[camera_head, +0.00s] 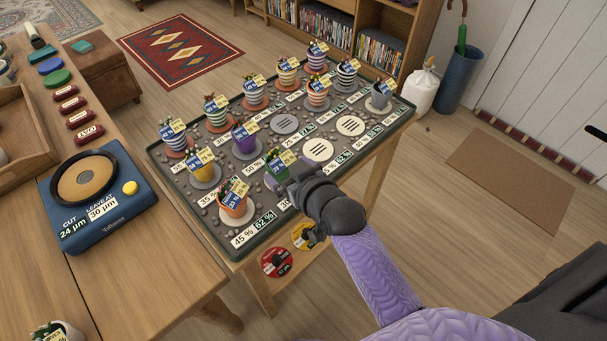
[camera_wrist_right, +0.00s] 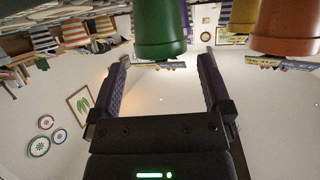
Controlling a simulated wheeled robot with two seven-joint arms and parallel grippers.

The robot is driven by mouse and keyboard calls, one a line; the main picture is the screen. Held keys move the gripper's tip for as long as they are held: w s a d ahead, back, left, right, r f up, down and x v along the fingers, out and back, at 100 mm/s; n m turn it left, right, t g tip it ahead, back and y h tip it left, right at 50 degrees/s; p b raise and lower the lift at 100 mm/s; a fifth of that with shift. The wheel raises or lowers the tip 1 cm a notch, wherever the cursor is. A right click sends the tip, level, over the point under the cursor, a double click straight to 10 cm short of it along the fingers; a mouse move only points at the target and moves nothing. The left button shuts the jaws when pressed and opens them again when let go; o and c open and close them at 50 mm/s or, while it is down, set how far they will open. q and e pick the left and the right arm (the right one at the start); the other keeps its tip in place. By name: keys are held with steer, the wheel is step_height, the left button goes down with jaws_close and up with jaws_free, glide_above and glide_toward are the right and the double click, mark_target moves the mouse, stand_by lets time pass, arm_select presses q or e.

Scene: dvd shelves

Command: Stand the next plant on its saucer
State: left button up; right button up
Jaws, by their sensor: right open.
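A green pot with a plant and label card (camera_head: 278,163) stands upright in the tray, in the column nearest my right arm. My right gripper (camera_head: 281,184) is low beside it, open. In the right wrist view the green pot (camera_wrist_right: 158,32) shows between and beyond the two spread fingers (camera_wrist_right: 163,62); I cannot tell whether they touch it. What is under the green pot is hidden. Bare saucers show in the tray: a grey one (camera_head: 285,123), a cream one (camera_head: 350,126) and another cream one (camera_head: 319,150). A white-potted plant (camera_head: 58,332) is partly cut off at the bottom left. My left gripper is not in view.
Several potted plants stand close by, including an orange pot (camera_head: 233,205) and a purple pot (camera_head: 245,146). The pebble tray (camera_head: 210,222) has a raised rim.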

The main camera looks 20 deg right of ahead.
steer(key=p+v, duration=0.2)
steer(key=v, duration=0.5)
steer(key=s+d+f+g+h, duration=0.1)
steer(key=s+f+g, duration=0.2)
steer(key=s+f, duration=0.5)
steer(key=s+f+g, duration=0.3)
steer(key=f, duration=0.9)
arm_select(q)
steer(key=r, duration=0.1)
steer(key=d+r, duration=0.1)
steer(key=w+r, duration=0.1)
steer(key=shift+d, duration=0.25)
arm_select(e)
steer(key=s+d+f+g, duration=0.1)
steer(key=s+f+g, duration=0.1)
steer(key=s, duration=0.6)
steer(key=s+d+f+g+h, duration=0.1)
steer(key=s+f+g, duration=0.2)
steer(key=s+f, duration=0.2)
steer(key=s+d+f+n+g, duration=0.1)
steer(key=s+f, duration=0.3)
steer(key=s, duration=0.7)
steer(key=shift+s+d+g+h, duration=0.2)
steer(key=shift+d+g+h, duration=0.1)
steer(key=shift+d+g, duration=0.35)
